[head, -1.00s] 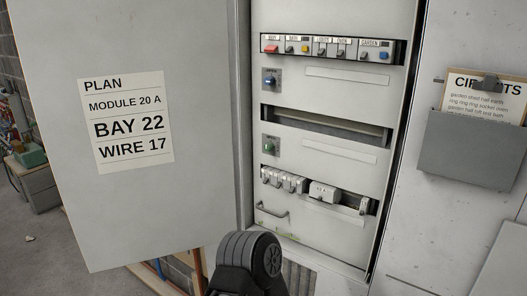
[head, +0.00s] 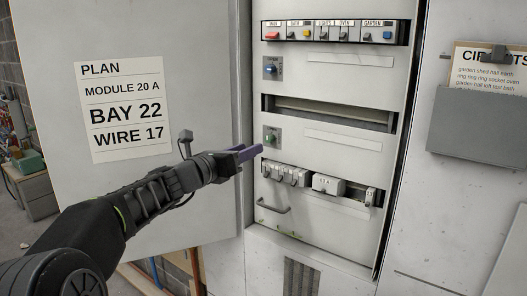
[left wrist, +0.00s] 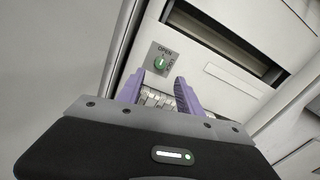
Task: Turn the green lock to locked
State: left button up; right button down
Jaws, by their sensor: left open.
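The green lock (head: 270,139) is a small green knob on a grey square plate on the cabinet's front, between the empty slot and the lower breaker row. In the left wrist view the green lock (left wrist: 160,63) has the word OPEN above it and another label at its right, too small to read surely. My left gripper (head: 250,152) has purple fingers and is just left of and below the lock, apart from it as far as I can tell. In the left wrist view its fingers (left wrist: 158,88) are spread and empty, with the knob beyond their tips. My right gripper is not in view.
A blue lock (head: 270,69) sits higher up. Breakers (head: 286,174) and a handle (head: 273,207) are below the green lock. The open door (head: 200,60) with a plan sheet stands at the left. A document holder (head: 478,118) hangs at the right.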

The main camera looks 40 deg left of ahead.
aim_at(267, 140)
pick_arm(q)
jog(key=shift+r, duration=0.2)
jog(key=shift+w, duration=0.1)
jog(key=w+p, duration=0.2)
jog(key=w, duration=0.5)
jog(key=shift+w+f, duration=0.1)
jog(key=shift+w, duration=0.2)
grip_shut()
dwell(0.5)
